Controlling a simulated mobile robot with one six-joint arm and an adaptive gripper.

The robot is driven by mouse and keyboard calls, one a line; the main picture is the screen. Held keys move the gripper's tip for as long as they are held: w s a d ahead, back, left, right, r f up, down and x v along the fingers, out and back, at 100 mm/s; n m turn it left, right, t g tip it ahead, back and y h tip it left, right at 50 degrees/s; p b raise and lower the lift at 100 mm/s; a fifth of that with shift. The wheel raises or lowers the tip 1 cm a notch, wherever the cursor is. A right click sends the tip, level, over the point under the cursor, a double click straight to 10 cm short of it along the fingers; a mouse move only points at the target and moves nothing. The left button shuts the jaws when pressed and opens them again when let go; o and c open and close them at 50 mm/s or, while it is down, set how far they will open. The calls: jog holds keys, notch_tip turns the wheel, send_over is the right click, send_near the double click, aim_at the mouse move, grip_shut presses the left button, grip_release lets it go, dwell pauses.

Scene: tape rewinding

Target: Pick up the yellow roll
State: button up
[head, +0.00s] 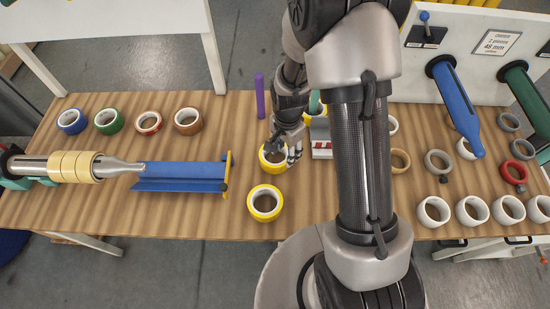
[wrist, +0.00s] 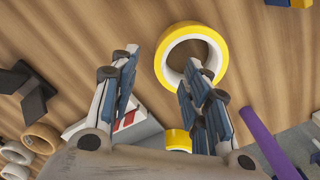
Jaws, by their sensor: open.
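The rear yellow roll (head: 267,160) is partly covered by my gripper (head: 290,158) in the head view. The front yellow roll (head: 265,203) lies nearer my base, fully visible and clear of the gripper. In the wrist view my gripper (wrist: 160,72) has its fingers spread apart with nothing held. One yellow roll (wrist: 169,55) shows large beyond the right fingertip. Part of another yellow roll (wrist: 178,139) shows between the fingers, its rest hidden by the gripper. I cannot tell whether the gripper touches it.
A purple stick (head: 260,97) stands behind the gripper. A white-and-red block (head: 321,148) sits just right of it. A blue trough (head: 180,177) lies left. Several coloured rolls stand at back left, white and grey rolls at right. Bare table (head: 215,215) lies at front left.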

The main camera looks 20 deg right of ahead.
aim_at(284, 162)
jog(key=f, duration=0.2)
jog(key=f+b, duration=0.1)
jog(key=f, duration=0.2)
jog(key=f+b, duration=0.1)
jog(key=f, duration=0.2)
jog(key=shift+w, duration=0.25)
jog(key=shift+c, duration=0.5)
grip_shut()
